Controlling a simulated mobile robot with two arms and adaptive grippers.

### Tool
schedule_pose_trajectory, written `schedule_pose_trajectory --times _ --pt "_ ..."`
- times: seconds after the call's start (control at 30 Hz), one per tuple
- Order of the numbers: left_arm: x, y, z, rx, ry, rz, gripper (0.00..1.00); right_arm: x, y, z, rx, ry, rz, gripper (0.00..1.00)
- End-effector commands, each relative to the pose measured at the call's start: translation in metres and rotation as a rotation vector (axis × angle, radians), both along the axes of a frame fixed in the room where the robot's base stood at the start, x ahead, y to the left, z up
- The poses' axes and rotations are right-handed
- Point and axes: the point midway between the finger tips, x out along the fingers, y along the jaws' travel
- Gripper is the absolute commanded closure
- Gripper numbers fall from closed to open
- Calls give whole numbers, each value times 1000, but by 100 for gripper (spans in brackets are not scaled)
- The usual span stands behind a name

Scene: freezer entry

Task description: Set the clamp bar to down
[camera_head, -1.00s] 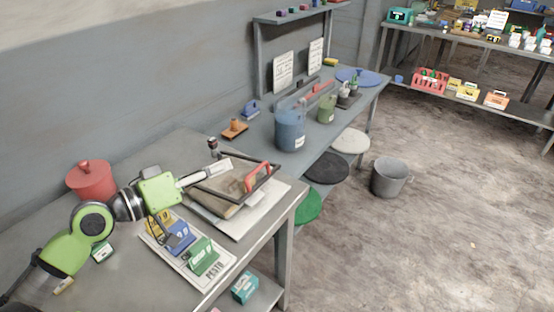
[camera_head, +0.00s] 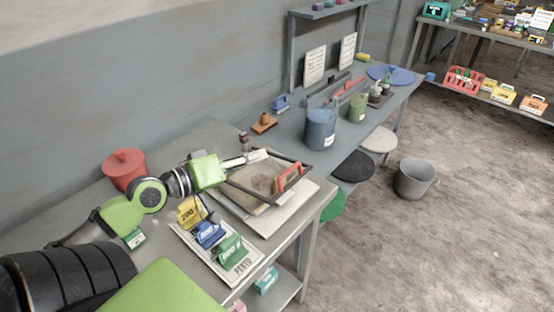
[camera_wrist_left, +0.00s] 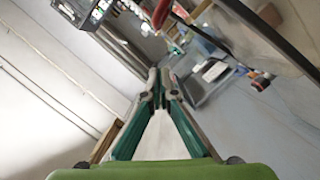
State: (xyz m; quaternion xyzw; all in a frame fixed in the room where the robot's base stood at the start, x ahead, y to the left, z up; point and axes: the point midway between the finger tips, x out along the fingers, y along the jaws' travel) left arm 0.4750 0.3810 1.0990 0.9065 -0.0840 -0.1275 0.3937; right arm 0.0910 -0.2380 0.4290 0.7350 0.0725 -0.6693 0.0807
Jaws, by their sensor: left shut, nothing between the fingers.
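A dark bar frame (camera_head: 254,194) with a red handle (camera_head: 289,177) lies over a tan panel and a pale board on the near table; it looks like the clamp bar. I cannot tell whether it touches the panel or stands slightly above it. My left gripper (camera_head: 262,155) is at the frame's far-left side, away from the red handle. In the left wrist view its fingers (camera_wrist_left: 162,78) meet at the tips with nothing between them. Whether the gripper touches the frame is unclear. My right gripper is not in view.
A small dark-topped object (camera_head: 244,142) stands by the gripper. Blue (camera_head: 320,128) and green containers stand farther along.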

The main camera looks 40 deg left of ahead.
Motion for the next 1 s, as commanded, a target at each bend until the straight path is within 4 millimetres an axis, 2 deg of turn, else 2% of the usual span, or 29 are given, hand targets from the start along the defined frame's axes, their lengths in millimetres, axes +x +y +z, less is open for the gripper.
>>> schedule_pose_trajectory --times 0.03,0.27,0.4,0.6,1.0 --pt "8 -2 5 0 -3 -1 100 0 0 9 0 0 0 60" --pt "36 -10 -1 0 -4 -1 100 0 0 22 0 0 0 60" --pt "32 -27 -18 -2 0 -1 100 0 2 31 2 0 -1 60" --pt "31 -37 -31 0 1 -1 100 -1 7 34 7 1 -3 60" --pt "31 -40 -36 1 0 -1 100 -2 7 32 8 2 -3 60"
